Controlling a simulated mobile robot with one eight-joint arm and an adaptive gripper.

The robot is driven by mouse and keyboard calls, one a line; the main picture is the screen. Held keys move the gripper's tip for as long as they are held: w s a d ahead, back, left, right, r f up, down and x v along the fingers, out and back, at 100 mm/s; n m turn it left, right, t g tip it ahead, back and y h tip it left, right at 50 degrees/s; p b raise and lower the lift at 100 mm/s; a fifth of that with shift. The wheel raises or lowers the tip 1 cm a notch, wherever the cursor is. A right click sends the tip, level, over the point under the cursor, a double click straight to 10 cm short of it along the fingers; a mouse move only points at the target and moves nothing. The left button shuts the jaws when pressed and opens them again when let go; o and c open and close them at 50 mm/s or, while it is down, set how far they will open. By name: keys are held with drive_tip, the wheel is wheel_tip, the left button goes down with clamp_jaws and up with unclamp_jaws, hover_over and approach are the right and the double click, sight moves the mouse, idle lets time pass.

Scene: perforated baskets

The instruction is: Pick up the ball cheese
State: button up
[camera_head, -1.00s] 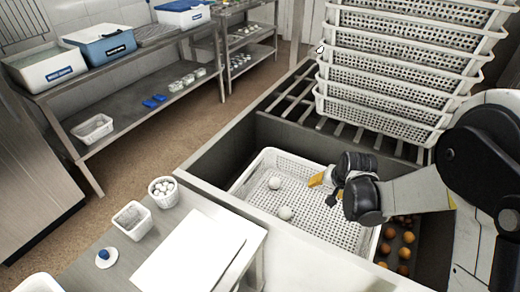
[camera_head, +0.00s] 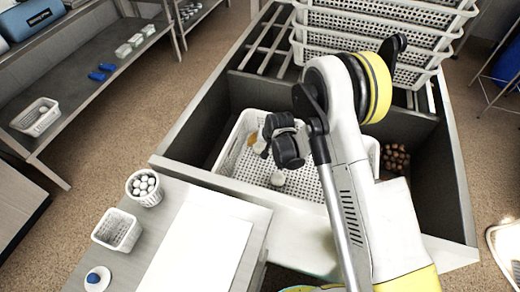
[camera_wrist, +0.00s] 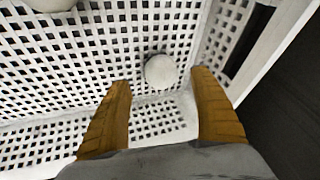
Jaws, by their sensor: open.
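Two round white cheese balls lie apart in a white perforated basket (camera_head: 231,137). One ball (camera_head: 278,178) lies toward the near side in the head view; the other (camera_head: 261,145) is partly hidden by my gripper (camera_head: 264,158). In the wrist view, my gripper (camera_wrist: 160,82) is open, with its two orange fingers spread. One ball (camera_wrist: 160,71) shows between and just beyond the fingertips, on the perforated basket floor. Neither finger appears to touch it. The other ball (camera_wrist: 50,3) is cut off at the top left edge.
A stack of white perforated baskets (camera_head: 375,45) stands behind. A bin of brown round items (camera_head: 395,158) is to the right. The basket's wall (camera_wrist: 262,45) stands close to the right finger. A tub of white balls (camera_head: 144,188) and an empty white basket (camera_head: 117,229) are on the front left table.

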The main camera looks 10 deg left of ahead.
sight(261, 146)
drive_tip(key=b+x, duration=0.2)
drive_tip(key=x, duration=0.2)
drive_tip(key=shift+a+f, duration=0.15)
drive_tip(key=shift+f, duration=0.15)
drive_tip(key=shift+r, duration=0.1)
drive_tip(key=shift+c, duration=0.6)
drive_tip(key=c, duration=1.2)
drive_tip(key=shift+o, duration=0.2)
drive_tip(key=shift+r, duration=0.1)
